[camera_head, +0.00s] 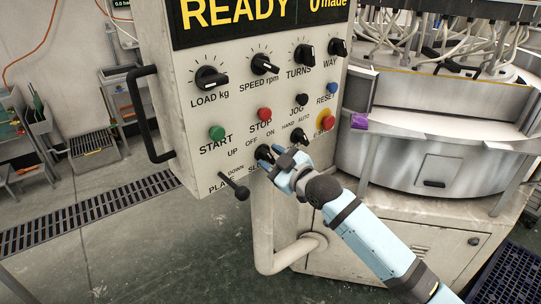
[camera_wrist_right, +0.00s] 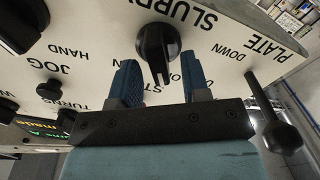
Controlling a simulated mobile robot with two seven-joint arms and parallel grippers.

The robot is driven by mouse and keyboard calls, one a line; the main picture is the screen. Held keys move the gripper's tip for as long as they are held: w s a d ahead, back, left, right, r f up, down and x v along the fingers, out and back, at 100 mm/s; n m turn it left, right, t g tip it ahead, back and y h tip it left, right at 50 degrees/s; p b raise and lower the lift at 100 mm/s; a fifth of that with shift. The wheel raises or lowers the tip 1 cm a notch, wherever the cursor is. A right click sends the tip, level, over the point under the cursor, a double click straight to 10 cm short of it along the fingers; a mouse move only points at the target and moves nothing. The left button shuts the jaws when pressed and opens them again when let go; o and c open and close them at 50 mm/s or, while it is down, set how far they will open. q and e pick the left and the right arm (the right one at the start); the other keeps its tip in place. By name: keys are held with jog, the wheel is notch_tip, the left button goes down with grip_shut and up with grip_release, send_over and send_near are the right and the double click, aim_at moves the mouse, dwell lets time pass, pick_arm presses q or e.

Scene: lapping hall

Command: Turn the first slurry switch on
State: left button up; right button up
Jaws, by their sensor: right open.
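The slurry switch is a black rotary knob (camera_head: 264,153) low on the white control panel (camera_head: 184,132), under the OFF and ON labels. My right gripper (camera_head: 283,163) is at it in the head view and partly covers it and its SLURRY label. In the right wrist view the knob (camera_wrist_right: 158,48) shows upside down with its grip bar pointing down the picture. The open fingers of my right gripper (camera_wrist_right: 160,80) stand on either side of the knob's lower part; contact cannot be told. The fingers partly hide the labels there. My left gripper is not in view.
The plate lever (camera_head: 236,188) sticks out to the left of the gripper. A hand/auto knob (camera_head: 299,135) and the red emergency stop (camera_head: 326,120) are close on the right. A pipe (camera_head: 264,240) runs below the panel. The lapping machine (camera_head: 430,160) stands at right.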

jog(key=shift+w+a, duration=0.25)
jog(key=shift+w, duration=0.05)
grip_shut()
